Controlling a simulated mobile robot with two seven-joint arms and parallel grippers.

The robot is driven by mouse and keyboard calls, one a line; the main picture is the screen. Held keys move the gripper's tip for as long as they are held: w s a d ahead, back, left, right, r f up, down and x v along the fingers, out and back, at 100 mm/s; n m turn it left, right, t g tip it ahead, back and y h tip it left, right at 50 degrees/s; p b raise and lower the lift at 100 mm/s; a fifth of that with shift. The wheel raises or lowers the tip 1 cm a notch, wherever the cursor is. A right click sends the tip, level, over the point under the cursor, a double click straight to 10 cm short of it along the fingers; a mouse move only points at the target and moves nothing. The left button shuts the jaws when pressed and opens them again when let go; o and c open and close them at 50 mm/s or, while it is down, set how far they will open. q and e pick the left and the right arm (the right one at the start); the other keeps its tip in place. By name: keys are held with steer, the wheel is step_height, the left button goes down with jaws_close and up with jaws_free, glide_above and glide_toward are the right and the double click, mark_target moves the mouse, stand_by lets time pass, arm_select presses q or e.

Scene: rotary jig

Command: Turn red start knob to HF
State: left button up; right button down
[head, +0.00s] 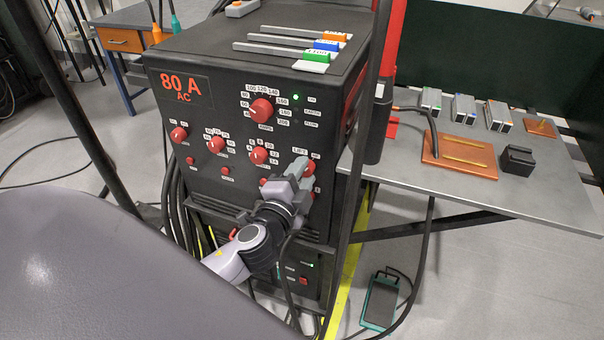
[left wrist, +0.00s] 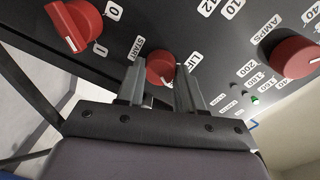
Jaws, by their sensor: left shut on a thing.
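The red start knob (head: 311,166) is on the right side of the front of a black welding machine, with LIFT and HF labels above it. It also shows in the left wrist view (left wrist: 159,64), between START and LIFT labels. My left gripper (head: 299,168) reaches up to the panel. In the left wrist view its two fingers (left wrist: 158,80) stand on either side of the knob, shut on it. The fingers hide part of the knob, and I cannot tell which label it points to. My right gripper is not in view.
Other red knobs sit close by, including the large amps knob (head: 262,109) and a 0/1 knob (left wrist: 76,25). A dark upright post and cable stand right of the panel. A grey table (head: 560,190) with a copper plate (head: 460,157) is further right. A foot pedal (head: 380,302) lies on the floor.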

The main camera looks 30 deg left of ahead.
arm_select(q)
steer(key=o, duration=1)
steer(key=shift+o, duration=0.2)
steer(key=b+v, duration=0.1)
steer(key=v, duration=0.6)
steer(key=shift+s, duration=0.1)
